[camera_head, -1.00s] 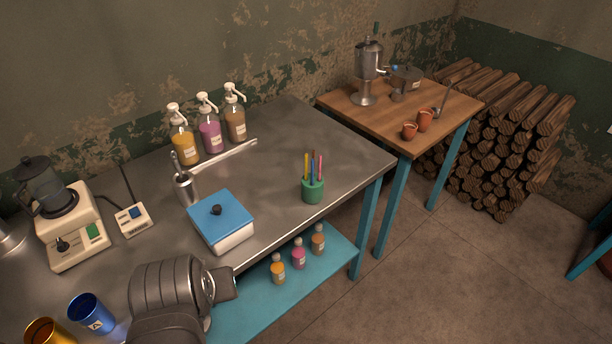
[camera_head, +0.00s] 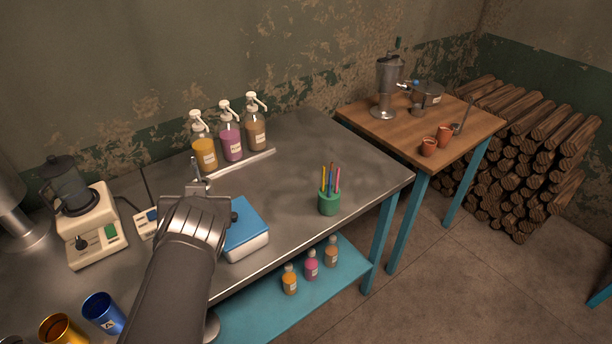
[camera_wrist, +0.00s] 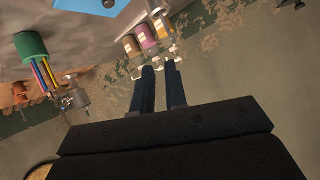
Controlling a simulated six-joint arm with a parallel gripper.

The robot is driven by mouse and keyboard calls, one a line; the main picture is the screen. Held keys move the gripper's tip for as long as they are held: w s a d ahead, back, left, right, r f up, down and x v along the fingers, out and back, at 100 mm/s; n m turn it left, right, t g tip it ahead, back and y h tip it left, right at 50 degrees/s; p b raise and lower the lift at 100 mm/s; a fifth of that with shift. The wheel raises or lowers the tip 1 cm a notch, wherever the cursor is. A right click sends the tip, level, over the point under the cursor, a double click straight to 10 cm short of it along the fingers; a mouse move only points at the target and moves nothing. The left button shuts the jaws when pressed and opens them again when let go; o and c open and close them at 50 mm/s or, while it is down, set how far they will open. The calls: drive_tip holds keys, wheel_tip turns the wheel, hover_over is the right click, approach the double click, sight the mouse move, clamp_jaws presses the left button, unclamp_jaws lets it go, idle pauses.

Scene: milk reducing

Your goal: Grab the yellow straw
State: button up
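The yellow straw (camera_head: 323,180) stands upright with several other coloured straws in a green cup (camera_head: 328,203) near the right end of the metal table. The green cup also shows at the upper left of the wrist view (camera_wrist: 31,44), which looks upside down, with the straws partly overlapping. My gripper (camera_wrist: 160,67) has two dark fingers with a gap between them and nothing held. It is well to the left of the cup. In the head view my own wrist hides the fingers.
A blue-lidded box (camera_head: 245,225) lies between my arm and the cup. A blender (camera_head: 85,220) and blue cup (camera_head: 103,312) are at left. The metal around the green cup is clear.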

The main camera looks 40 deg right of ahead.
drive_tip(key=d+f+m+g+h, duration=0.25)
drive_tip(key=d+m+h, duration=0.35)
drive_tip(key=d, duration=0.6)
drive_tip(key=m+g+h, duration=0.1)
drive_tip(key=g+h, duration=0.2)
drive_tip(key=g, duration=0.1)
approach(323, 184)
drive_tip(key=shift+t, duration=0.25)
drive_tip(key=shift+x, duration=4.05)
drive_tip(key=shift+f, duration=0.1)
clamp_jaws()
